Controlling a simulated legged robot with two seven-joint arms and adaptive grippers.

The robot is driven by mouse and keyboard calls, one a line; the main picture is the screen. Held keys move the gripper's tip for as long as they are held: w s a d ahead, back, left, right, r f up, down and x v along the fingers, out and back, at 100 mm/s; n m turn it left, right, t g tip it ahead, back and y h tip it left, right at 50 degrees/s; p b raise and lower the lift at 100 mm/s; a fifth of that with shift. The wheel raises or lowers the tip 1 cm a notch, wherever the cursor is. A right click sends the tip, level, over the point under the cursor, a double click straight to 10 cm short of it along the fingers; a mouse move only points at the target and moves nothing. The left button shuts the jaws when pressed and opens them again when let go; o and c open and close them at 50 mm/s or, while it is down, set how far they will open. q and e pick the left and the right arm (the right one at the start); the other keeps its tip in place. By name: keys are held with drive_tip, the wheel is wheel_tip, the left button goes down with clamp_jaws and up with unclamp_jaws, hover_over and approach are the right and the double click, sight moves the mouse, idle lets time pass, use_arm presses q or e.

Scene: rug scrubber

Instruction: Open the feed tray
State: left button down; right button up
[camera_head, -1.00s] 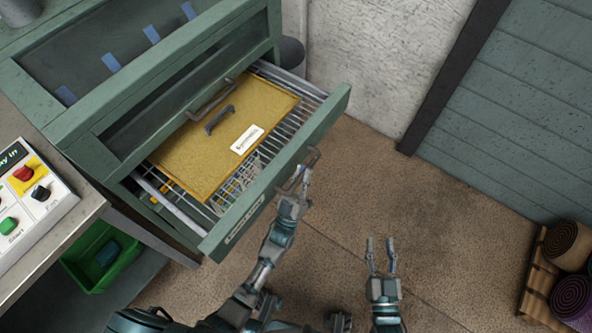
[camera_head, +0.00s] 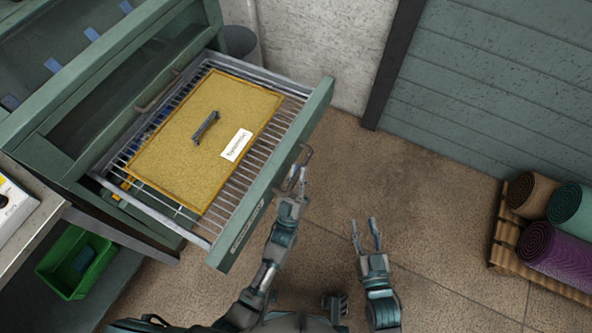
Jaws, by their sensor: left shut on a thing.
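The feed tray (camera_head: 285,166) is a green-fronted drawer with a wire grid floor, pulled well out of the green machine (camera_head: 45,130). A yellow board (camera_head: 170,165) with a dark handle and a white label lies on its grid. My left gripper (camera_head: 295,182) is at the tray's front and shut on its dark front handle (camera_head: 303,158), partly hiding it. My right gripper (camera_head: 367,236) is open and empty, above the floor to the right of the tray.
Rolled rugs (camera_head: 565,225) lie on a wooden pallet (camera_head: 502,245) at the right. A green bin (camera_head: 75,262) stands at lower left, below a bench holding a white control panel (camera_head: 12,212). The brown floor (camera_head: 430,190) between tray and pallet is clear.

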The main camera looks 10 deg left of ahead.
use_arm(q)
drive_tip(key=c, duration=1.3)
unclamp_jaws()
drive_tip(key=shift+w+a, duration=0.1)
drive_tip(key=shift+a, duration=0.05)
drive_tip(key=shift+c, duration=0.2)
drive_tip(key=shift+o, duration=1)
drive_tip(key=shift+a, duration=0.15)
use_arm(e)
drive_tip(key=shift+a, duration=0.3)
drive_tip(key=shift+f, duration=0.1)
use_arm(q)
drive_tip(key=shift+f, duration=0.25)
drive_tip(key=v, duration=1.1)
drive_tip(key=shift+s+f, duration=0.2)
drive_tip(key=shift+s, duration=0.05)
use_arm(e)
drive_tip(key=shift+d, duration=0.1)
